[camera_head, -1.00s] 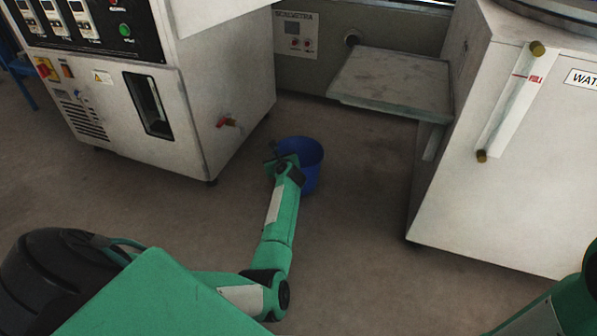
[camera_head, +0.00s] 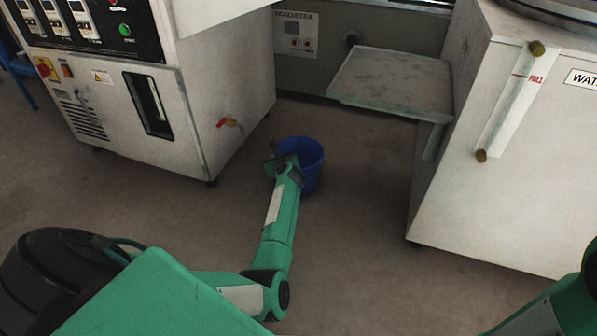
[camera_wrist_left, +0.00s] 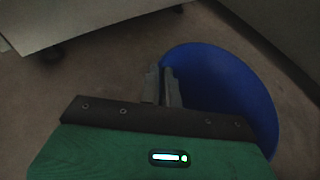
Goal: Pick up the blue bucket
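The blue bucket (camera_head: 312,170) stands upright on the floor between the two machines. My left gripper (camera_head: 285,158) reaches down to the bucket's near left rim. In the left wrist view, the bucket (camera_wrist_left: 225,85) opens toward the camera. The two fingers of my left gripper (camera_wrist_left: 162,86) are close together at its left rim, one outside the wall and one inside. They appear shut on the rim, though the contact itself is partly hidden. My right gripper is out of view; only part of my right arm shows at the lower right edge.
A white machine with a control panel (camera_head: 150,115) stands on the left, with a red-handled tap (camera_head: 229,122) on its side. A grey shelf (camera_head: 392,82) juts out behind the bucket. A white water tank (camera_head: 520,170) stands on the right. Floor around the bucket is clear.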

